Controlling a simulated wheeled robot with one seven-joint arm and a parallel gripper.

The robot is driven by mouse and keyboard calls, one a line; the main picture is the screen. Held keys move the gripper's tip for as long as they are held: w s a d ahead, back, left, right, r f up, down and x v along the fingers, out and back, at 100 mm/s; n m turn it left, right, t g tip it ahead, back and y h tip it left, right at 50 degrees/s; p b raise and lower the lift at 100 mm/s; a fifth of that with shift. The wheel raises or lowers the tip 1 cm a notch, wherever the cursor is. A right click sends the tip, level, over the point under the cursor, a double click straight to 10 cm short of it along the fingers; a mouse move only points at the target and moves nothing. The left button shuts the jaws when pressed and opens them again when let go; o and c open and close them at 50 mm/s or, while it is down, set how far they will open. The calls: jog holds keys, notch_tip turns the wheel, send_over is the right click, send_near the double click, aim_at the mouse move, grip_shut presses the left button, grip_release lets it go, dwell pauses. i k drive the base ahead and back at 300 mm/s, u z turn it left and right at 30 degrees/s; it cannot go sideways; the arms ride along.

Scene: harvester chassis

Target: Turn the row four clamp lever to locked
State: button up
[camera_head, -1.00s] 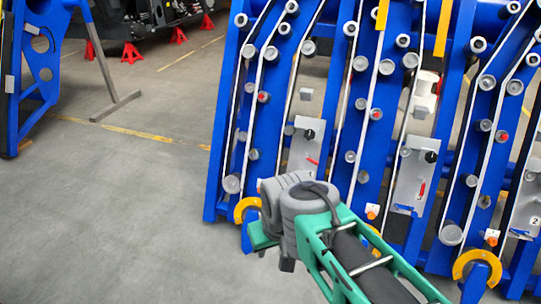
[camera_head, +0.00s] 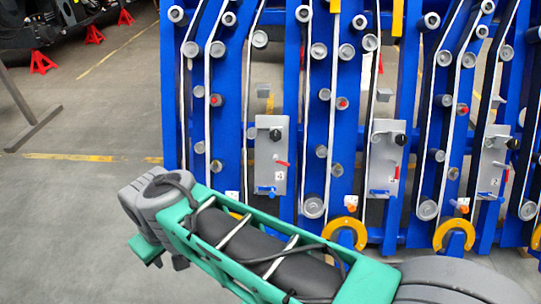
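The leftmost grey panel (camera_head: 271,140), whose small label appears to read 4, is fixed upright on the blue frame. It has a black knob (camera_head: 275,134) at the top, a small red lever (camera_head: 282,164) tilted near horizontal at its right edge, and a blue handle (camera_head: 265,190) at the bottom. I cannot tell which is the clamp lever. My gripper (camera_head: 147,250) hangs at the lower left below my grey wrist, left of the panel and apart from it in the picture. Its fingers are small and partly hidden, so their opening is unclear.
Similar panels stand to the right: a middle one (camera_head: 381,160) with a more upright red lever (camera_head: 397,173), and another (camera_head: 491,160). Yellow hooks (camera_head: 345,228) stick out along the frame's bottom. Red stands (camera_head: 43,62) are at the back left.

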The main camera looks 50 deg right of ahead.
aim_at(282, 163)
jog(key=z, duration=0.6)
jog(key=i, duration=0.9)
jog(key=z, duration=0.75)
